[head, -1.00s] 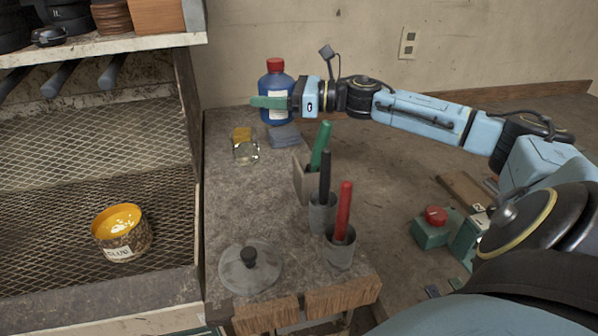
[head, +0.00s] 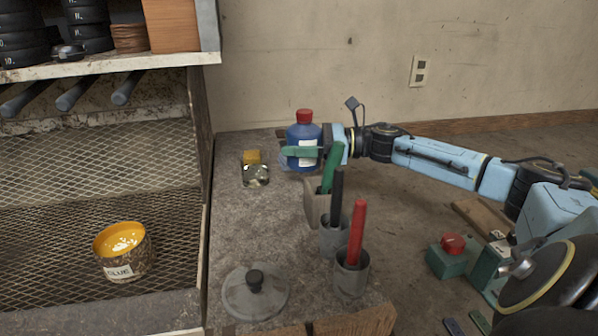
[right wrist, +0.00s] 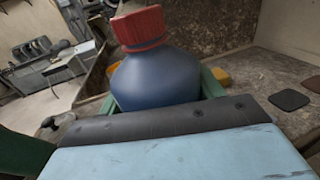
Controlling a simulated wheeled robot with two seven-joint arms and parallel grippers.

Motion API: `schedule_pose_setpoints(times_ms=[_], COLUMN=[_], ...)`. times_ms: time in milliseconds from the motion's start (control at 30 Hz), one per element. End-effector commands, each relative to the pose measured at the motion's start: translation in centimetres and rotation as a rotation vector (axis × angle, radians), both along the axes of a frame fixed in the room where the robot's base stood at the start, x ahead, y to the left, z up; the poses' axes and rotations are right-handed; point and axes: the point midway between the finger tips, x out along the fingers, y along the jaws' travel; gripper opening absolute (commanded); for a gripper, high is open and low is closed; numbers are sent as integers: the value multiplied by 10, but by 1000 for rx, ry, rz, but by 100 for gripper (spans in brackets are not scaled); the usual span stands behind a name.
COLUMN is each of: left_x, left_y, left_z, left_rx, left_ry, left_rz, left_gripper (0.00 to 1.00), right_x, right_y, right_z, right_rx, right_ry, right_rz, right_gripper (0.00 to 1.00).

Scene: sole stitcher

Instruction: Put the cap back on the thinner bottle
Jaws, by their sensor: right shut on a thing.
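The thinner bottle (head: 303,133) is a blue bottle with a white label, at the far end of the stone bench. The red cap (head: 304,116) sits on top of its neck. In the right wrist view the bottle (right wrist: 157,80) stands between green fingers, with the red ribbed cap (right wrist: 138,28) above its shoulder. My right gripper (head: 302,152) is shut on the bottle's body, one green finger crossing its front. I cannot tell whether the bottle's base touches the bench. My left gripper is not in view.
Holders with a green, a black and a red-handled tool (head: 357,235) stand nearer on the bench. A glass jar (head: 256,175), a yellow block (head: 252,157) and a glass lid (head: 256,290) are on it too. A glue pot (head: 123,250) sits on the mesh rack at left.

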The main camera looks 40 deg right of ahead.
Motion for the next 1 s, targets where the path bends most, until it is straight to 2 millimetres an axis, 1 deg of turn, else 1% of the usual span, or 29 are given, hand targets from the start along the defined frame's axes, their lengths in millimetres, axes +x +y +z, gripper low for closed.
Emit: schedule_pose_setpoints(times_ms=[33, 100, 367, 467, 533, 600, 700, 800, 1000], left_x=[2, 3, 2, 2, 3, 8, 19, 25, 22], left_y=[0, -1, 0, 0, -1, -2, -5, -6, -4], left_z=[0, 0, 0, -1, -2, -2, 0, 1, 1], left_rx=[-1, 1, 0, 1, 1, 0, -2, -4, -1], left_ry=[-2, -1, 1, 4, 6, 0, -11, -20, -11], left_rz=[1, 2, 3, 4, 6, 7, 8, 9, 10], left_gripper=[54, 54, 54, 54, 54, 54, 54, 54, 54], right_x=[0, 0, 0, 0, 0, 0, 0, 0, 0], right_y=[0, 0, 0, 0, 0, 0, 0, 0, 0], right_z=[-5, -7, -7, -19, -32, -43, -54, -57, -56], right_rx=[1, 0, -1, 2, 3, 2, 1, 0, 0], right_ry=[0, -1, -2, 1, 1, 1, -1, -1, -1], right_rz=[-1, -1, -1, -1, -2, -2, -1, -1, -1], right_gripper=[2, 2, 2, 2, 2, 2, 2, 2, 2])
